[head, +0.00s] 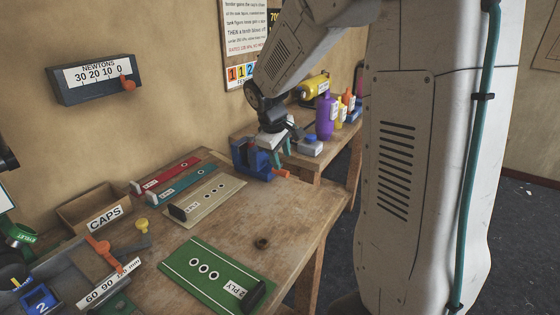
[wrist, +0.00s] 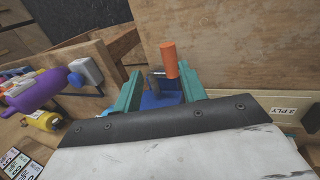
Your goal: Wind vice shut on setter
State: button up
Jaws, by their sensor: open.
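The blue vice (head: 246,158) stands at the far right end of the workbench. Its orange handle (head: 281,173) sticks out on the right side. Something dark reddish shows between the vice jaws, but I cannot tell if it is the setter. My gripper (head: 281,153) is just beside the vice on the handle side. In the wrist view my gripper (wrist: 160,88) is open, with its teal fingers either side of the orange handle (wrist: 168,59) and its metal rod. Blue vice parts (wrist: 160,100) show behind. I cannot tell whether the fingers touch the handle.
Green (head: 217,272), cream (head: 210,197), teal and red boards lie on the workbench (head: 290,215). A CAPS bin (head: 86,204) and a clamp fixture stand left. A newtons gauge (head: 95,78) hangs on the wall.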

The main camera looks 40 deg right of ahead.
jog(key=v, duration=0.6)
